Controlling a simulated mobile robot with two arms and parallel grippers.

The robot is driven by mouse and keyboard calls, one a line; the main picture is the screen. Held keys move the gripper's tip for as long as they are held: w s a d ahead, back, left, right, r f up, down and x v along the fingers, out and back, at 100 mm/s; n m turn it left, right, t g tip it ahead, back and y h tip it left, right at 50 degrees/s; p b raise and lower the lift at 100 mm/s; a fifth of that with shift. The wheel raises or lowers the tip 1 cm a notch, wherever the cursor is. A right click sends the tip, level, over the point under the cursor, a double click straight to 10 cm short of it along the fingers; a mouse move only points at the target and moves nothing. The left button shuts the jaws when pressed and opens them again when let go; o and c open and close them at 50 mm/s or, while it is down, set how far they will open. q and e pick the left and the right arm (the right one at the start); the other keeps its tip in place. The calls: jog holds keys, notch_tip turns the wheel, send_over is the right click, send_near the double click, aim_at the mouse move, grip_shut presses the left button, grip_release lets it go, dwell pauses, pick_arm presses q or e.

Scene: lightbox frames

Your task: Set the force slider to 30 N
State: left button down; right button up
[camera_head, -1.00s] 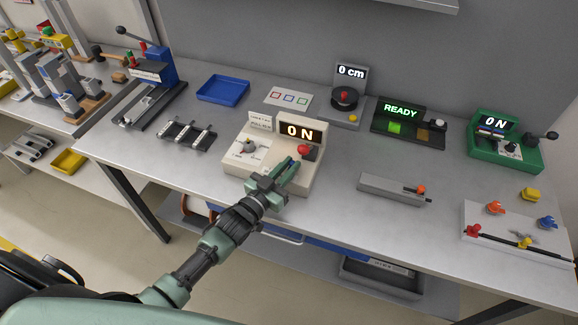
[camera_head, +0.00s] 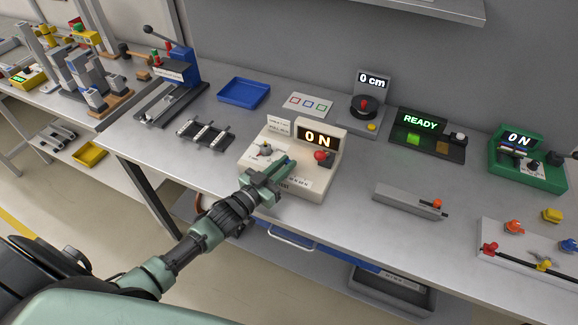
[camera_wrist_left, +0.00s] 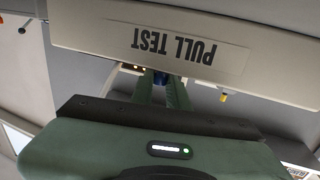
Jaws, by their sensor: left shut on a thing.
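The cream pull tester (camera_head: 310,187) stands on the grey bench, its lit display (camera_head: 318,137) reading 0 N. A red knob (camera_head: 321,157) sits at its right and a small dial (camera_head: 265,150) at its left. My left gripper (camera_head: 285,167) reaches over its front edge, left of the red knob, with its fingers close together. It is shut on a small part of the tester, taken as the force slider, which the fingers mostly hide. In the left wrist view my fingers (camera_wrist_left: 163,88) reach under the inverted PULL TEST label (camera_wrist_left: 176,44). My right gripper is out of view.
A grey block with an orange knob (camera_head: 437,203) lies to the right. Behind are a 0 cm unit (camera_head: 372,83), a READY panel (camera_head: 420,123) and a green 0 N unit (camera_head: 520,140). A blue tray (camera_head: 243,93) and a black rack (camera_head: 206,133) are at left.

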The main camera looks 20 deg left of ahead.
pick_arm(q)
jog(key=c, duration=1.4)
grip_release()
jog(key=shift+a, duration=0.25)
jog(key=shift+c, duration=0.2)
jog(key=shift+o, duration=0.4)
jog(key=shift+a, duration=0.15)
jog(key=shift+s+f, duration=0.1)
jog(key=shift+s, duration=0.25)
jog(key=b+v, duration=0.1)
jog(key=v, duration=0.5)
jog(key=shift+s+a, duration=0.15)
jog(key=shift+s, duration=0.05)
jog(key=shift+s+a+b, duration=0.1)
jog(key=shift+s+b, duration=0.2)
jog(key=shift+s, duration=0.05)
